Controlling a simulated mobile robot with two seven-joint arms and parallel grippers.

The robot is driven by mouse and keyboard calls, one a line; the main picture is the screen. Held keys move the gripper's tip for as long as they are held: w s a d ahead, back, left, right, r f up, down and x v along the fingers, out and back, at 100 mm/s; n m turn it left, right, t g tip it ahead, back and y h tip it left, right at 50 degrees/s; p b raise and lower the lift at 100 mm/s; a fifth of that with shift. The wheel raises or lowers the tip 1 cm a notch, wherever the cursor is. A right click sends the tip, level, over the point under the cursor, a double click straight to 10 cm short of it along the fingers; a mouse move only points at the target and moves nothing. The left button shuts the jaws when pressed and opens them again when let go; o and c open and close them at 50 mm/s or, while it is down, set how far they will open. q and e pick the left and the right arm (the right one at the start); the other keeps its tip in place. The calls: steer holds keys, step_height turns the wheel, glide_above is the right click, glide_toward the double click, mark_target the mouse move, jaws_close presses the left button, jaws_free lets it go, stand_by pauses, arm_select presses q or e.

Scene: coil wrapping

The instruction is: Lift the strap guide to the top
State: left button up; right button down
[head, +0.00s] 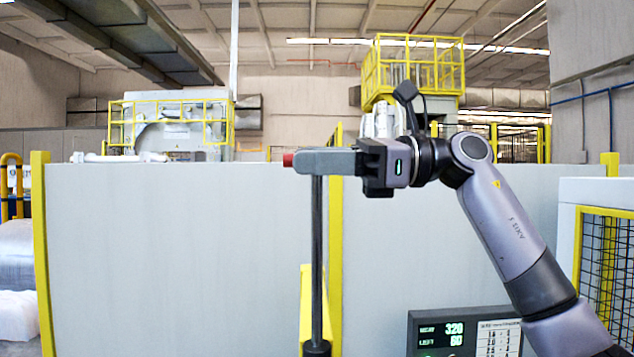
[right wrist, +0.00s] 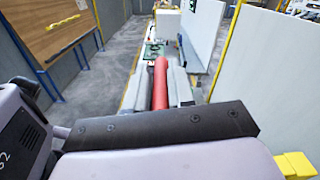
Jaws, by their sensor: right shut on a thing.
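The red strap guide handle (head: 288,160) sticks out past the fingertips of my right gripper (head: 318,161) in the head view. In the right wrist view the red bar (right wrist: 160,84) lies lengthwise between the two grey fingers of the right gripper (right wrist: 166,88), which are shut on it. A dark upright post (head: 317,255) runs down from beneath the gripper to a wider foot. No post shows above the fingers, so the gripper is level with its visible upper end. The fingers hide how the handle joins the post. My left gripper is not in view.
A grey panel wall (head: 170,260) with yellow posts stands behind. A control display (head: 465,335) stands at the lower right, below my right arm. A mesh fence (head: 605,260) is at the far right, and wrapped goods (head: 16,270) are at the left edge.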

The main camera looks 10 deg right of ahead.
steer(key=shift+d+r, duration=0.15)
steer(key=shift+r, duration=0.6)
steer(key=c, duration=1.1)
jaws_free()
steer(key=shift+w, duration=0.1)
steer(key=shift+o, duration=0.2)
steer(key=shift+f, duration=0.1)
steer(key=shift+d+f, duration=0.1)
steer(key=shift+d, duration=0.2)
steer(key=s+d+b, duration=0.1)
steer(key=d, duration=0.5)
steer(key=shift+s+d, duration=0.15)
steer(key=shift+s, duration=0.05)
